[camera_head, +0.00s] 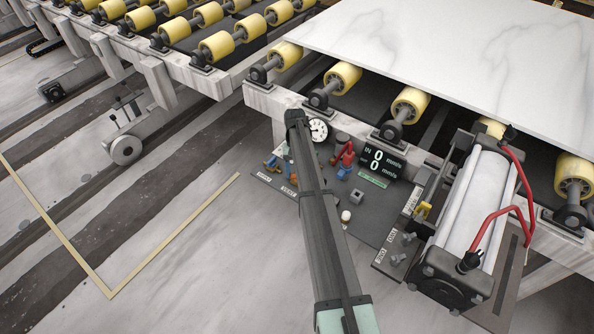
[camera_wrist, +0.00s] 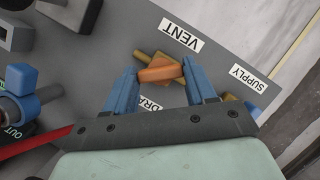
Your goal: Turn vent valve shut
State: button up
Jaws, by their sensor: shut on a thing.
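The vent valve has an orange handle (camera_wrist: 160,70) on a brass body (camera_wrist: 146,57), beside the white VENT label (camera_wrist: 181,35) in the wrist view. My gripper (camera_wrist: 162,83) has its two blue fingers on either side of the orange handle and is shut on it. The handle lies crosswise between the fingers, slightly tilted. In the head view my dark arm link covers most of the gripper and the valve.
A SUPPLY label (camera_wrist: 247,77) stands right of the gripper, with brass and blue parts partly hidden. A blue-handled valve (camera_wrist: 21,79) is at left. The head view shows a gauge (camera_head: 318,129), a display (camera_head: 383,162), a large cylinder (camera_head: 474,200) with red hoses and a stone slab (camera_head: 450,50).

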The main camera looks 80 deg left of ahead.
jog(key=n+t, duration=0.1)
jog(key=n, duration=0.1)
jog(key=n+t, duration=0.1)
jog(key=n, duration=0.2)
jog(key=shift+s+n+y, duration=0.15)
jog(key=shift+n+y, duration=0.15)
jog(key=shift+s+n+t+y, duration=0.15)
jog(key=shift+n+t, duration=0.25)
jog(key=shift+n, duration=0.7)
jog(key=shift+w+n+t+y, duration=0.1)
jog(key=shift+n+t+y, duration=0.25)
jog(key=shift+n, duration=0.75)
jog(key=o, duration=1)
jog(key=shift+o, duration=0.2)
jog(key=v, duration=1.3)
jog(key=shift+s+r, duration=0.25)
jog(key=shift+r, duration=0.1)
jog(key=shift+a, duration=0.1)
